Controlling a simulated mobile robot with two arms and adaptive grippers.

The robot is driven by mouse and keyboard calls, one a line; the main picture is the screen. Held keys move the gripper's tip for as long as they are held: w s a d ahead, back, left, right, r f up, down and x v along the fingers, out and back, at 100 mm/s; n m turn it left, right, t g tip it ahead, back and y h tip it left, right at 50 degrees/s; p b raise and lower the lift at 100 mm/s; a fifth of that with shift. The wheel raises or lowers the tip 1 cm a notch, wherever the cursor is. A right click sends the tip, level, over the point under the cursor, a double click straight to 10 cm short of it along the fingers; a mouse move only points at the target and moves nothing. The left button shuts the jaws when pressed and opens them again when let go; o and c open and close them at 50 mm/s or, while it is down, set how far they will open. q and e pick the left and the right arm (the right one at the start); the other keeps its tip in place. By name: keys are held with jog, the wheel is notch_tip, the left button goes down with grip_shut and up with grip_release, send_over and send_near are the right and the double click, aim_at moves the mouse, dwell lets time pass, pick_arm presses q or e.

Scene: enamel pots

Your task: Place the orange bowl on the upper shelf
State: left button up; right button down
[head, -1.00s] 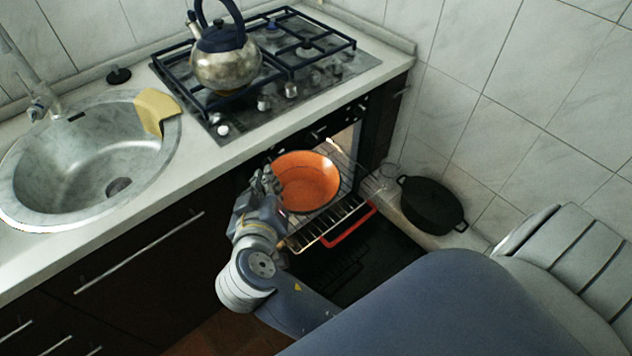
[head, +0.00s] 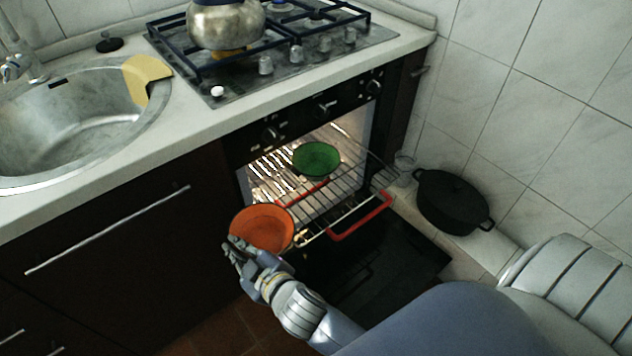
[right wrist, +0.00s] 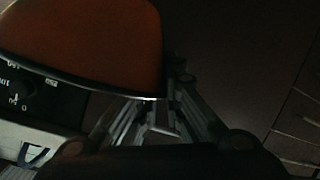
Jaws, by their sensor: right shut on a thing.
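The orange bowl (head: 264,226) is held in front of the open oven, left of the pulled-out racks. My right gripper (head: 240,252) is shut on its near left rim. In the right wrist view, the dark underside or side of the orange bowl (right wrist: 90,45) fills the upper left, with the gripper fingers (right wrist: 155,115) at its rim. Two wire racks show in the oven; one with a red handle (head: 360,218) sticks out farther, and another red handle (head: 302,193) lies behind it. A green bowl (head: 317,158) sits on a rack. My left gripper is out of view.
The oven door (head: 385,262) hangs open below the racks. A black lidded pot (head: 452,203) and a small glass (head: 404,166) stand to the right. The counter with sink (head: 75,120), hob and kettle (head: 226,24) is above.

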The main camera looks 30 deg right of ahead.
aim_at(276, 208)
jog(key=w+d+f, duration=0.1)
jog(key=w+d, duration=0.2)
jog(key=d, duration=0.1)
jog(key=w+d+f+b, duration=0.1)
jog(key=w+d, duration=0.2)
jog(key=d, duration=0.1)
jog(key=w+d+f+b, duration=0.1)
jog(key=w+d+f, duration=0.1)
jog(key=d, duration=0.2)
jog(key=shift+w+d, duration=0.4)
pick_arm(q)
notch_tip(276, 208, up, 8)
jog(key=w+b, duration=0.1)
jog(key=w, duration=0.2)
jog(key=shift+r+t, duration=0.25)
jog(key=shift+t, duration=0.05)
pick_arm(e)
jog(key=shift+f+n, duration=0.3)
jog(key=shift+f, duration=1.4)
pick_arm(q)
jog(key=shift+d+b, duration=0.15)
jog(key=shift+b, duration=0.15)
pick_arm(e)
jog(key=shift+f, duration=0.1)
